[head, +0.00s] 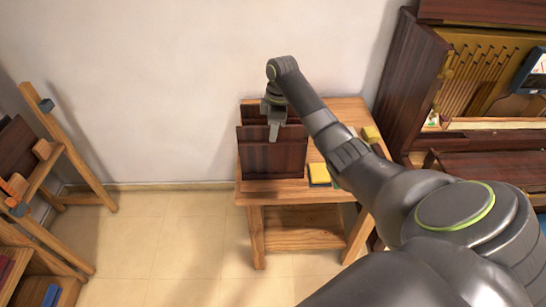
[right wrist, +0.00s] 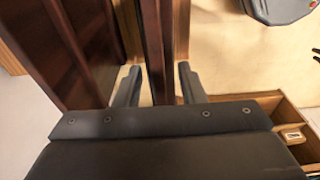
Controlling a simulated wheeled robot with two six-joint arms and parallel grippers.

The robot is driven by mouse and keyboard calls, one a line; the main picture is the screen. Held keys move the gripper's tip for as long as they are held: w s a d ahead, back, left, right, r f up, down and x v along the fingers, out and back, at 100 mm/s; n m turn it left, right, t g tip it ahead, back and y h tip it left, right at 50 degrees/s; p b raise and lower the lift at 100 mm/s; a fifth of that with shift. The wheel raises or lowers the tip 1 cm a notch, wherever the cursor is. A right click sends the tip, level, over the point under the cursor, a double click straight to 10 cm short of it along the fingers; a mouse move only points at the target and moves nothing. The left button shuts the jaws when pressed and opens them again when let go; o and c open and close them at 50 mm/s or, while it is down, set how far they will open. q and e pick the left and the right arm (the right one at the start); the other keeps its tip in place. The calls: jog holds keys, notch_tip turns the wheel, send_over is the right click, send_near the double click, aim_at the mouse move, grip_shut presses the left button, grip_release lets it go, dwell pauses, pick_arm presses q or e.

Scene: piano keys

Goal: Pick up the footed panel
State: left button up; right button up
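Dark reddish-brown wooden panels stand upright on a small wooden table (head: 345,107) in the head view, the front panel (head: 272,160) and others (head: 250,114) behind it. I cannot tell their feet apart. My right gripper (head: 274,128) points down at the top of the panels. In the right wrist view, my right gripper (right wrist: 158,80) is open, with one finger on each side of a thin panel edge (right wrist: 153,45). Gaps show beside the edge, so the fingers are not closed on it. A wider panel (right wrist: 75,55) stands to the left. My left gripper is out of view.
A yellow block (head: 319,173) and another yellow piece (head: 371,134) lie on the table right of the panels. An open piano (head: 415,85) stands at the right. Wooden racks (head: 75,165) stand at the left. The floor (head: 165,235) between is clear.

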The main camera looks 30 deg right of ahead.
jog(key=shift+f, duration=0.15)
jog(key=shift+c, duration=0.2)
grip_shut()
dwell(1.2)
